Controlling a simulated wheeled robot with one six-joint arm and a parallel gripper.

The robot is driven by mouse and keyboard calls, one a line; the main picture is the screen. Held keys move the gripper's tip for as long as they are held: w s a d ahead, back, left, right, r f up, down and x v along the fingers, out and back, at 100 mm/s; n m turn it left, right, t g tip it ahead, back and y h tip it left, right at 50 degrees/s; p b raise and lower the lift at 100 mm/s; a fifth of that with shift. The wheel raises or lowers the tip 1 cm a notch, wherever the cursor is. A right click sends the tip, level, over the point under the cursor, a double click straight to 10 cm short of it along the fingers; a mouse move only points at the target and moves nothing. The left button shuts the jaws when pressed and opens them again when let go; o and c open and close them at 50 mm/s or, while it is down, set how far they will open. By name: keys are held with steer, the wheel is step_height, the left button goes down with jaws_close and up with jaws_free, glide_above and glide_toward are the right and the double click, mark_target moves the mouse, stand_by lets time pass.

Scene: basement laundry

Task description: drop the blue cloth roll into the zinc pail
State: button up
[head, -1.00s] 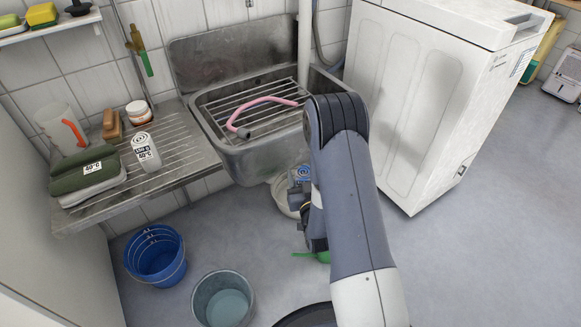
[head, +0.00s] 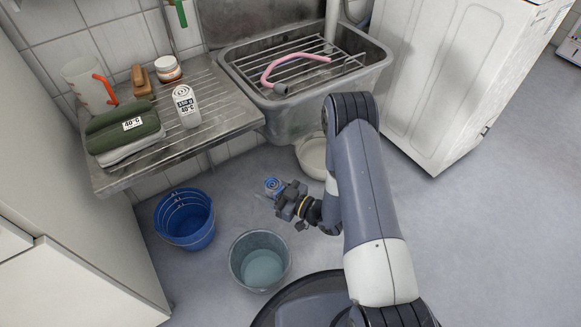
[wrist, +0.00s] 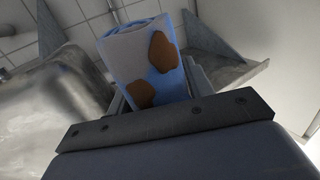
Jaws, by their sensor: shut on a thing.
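My gripper (head: 283,196) is shut on the blue cloth roll (head: 272,185) and holds it in the air, above and slightly right of the zinc pail in the head view. In the wrist view the roll (wrist: 127,62) stands up out of the jaws, pale blue with brown patches and a coiled end. The zinc pail (head: 236,265) is a round grey pail on the floor, its inside pale blue-green. The roll is not over its mouth in the picture. The fingertips are partly hidden behind the roll.
A blue bucket (head: 165,222) stands left of the pail. A pale bowl (head: 311,158) is on the floor below the sink (head: 290,105). A white washer (head: 445,85) stands right.

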steer(key=s+a+f+n+g+y+b, duration=0.1)
steer(key=s+a+f+n+g+y, duration=0.15)
steer(key=s+g, duration=0.3)
steer(key=s+a+f+n+g+y+b, duration=0.1)
steer(key=s+a+f+n+g, duration=0.1)
steer(key=s+f+n+g, duration=0.4)
steer(key=shift+m+t+h, duration=0.25)
steer(key=shift+m+t, duration=0.2)
steer(key=shift+m, duration=0.3)
steer(key=f+b, duration=0.2)
steer(key=f, duration=0.1)
steer(key=f+b, duration=0.1)
steer(key=shift+s+f, duration=0.15)
steer(key=shift+s, duration=0.25)
steer(key=o, duration=1.1)
steer(key=shift+d, duration=0.15)
steer(key=d+p, duration=0.1)
steer(key=d, duration=0.6)
steer(key=d+p, duration=0.1)
steer(key=d, duration=0.2)
steer(key=shift+w+d+p, duration=0.3)
steer(key=shift+w, duration=0.05)
